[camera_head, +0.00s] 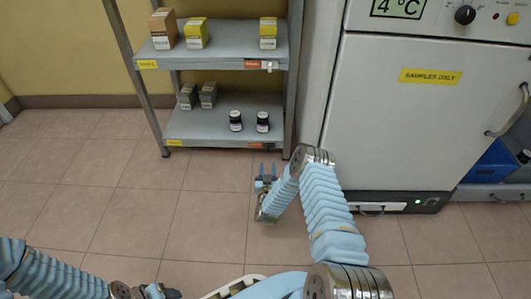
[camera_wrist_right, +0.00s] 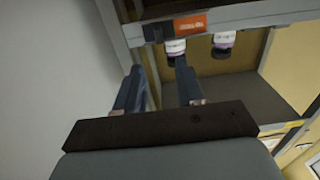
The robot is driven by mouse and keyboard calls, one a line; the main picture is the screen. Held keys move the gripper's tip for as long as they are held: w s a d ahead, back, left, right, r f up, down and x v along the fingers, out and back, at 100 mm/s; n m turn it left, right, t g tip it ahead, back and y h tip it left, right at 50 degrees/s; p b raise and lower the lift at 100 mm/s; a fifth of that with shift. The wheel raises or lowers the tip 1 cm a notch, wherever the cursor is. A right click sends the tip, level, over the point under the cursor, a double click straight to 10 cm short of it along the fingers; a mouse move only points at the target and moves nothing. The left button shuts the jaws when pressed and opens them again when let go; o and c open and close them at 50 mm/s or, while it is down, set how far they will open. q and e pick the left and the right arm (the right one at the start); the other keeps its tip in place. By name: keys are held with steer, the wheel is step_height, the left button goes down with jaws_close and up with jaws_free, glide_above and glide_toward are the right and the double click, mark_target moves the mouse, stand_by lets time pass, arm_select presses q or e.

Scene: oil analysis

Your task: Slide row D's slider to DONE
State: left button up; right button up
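The lower shelf (camera_head: 215,127) of the rack has an orange label (camera_head: 257,144) at the right of its front edge. In the right wrist view, which is upside down, an orange label (camera_wrist_right: 190,24) shows on a shelf edge, with a small dark block (camera_wrist_right: 153,32) beside it that may be the slider. The row letters are too small to read. My right gripper (camera_head: 268,168) is open and empty in front of the lower shelf's right end; its two fingers (camera_wrist_right: 160,68) point at the shelf, apart from the label. My left gripper (camera_head: 160,291) is partly cut off at the bottom edge.
Two dark-lidded jars (camera_head: 249,121) and grey boxes (camera_head: 198,96) stand on the lower shelf. Yellow and brown boxes (camera_head: 196,33) stand on the upper shelf. A white oven-like cabinet (camera_head: 400,110) stands close right of the rack. The tiled floor (camera_head: 130,190) at left is clear.

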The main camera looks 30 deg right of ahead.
mark_target(269, 149)
steer(key=b+x, duration=0.2)
steer(key=x, duration=0.6)
steer(key=shift+w+d+f, duration=0.1)
steer(key=shift+w+d, duration=0.05)
steer(key=shift+w, duration=0.1)
steer(key=shift+w+d, duration=0.35)
steer(key=shift+w, duration=0.2)
jaws_close()
stand_by(0.5)
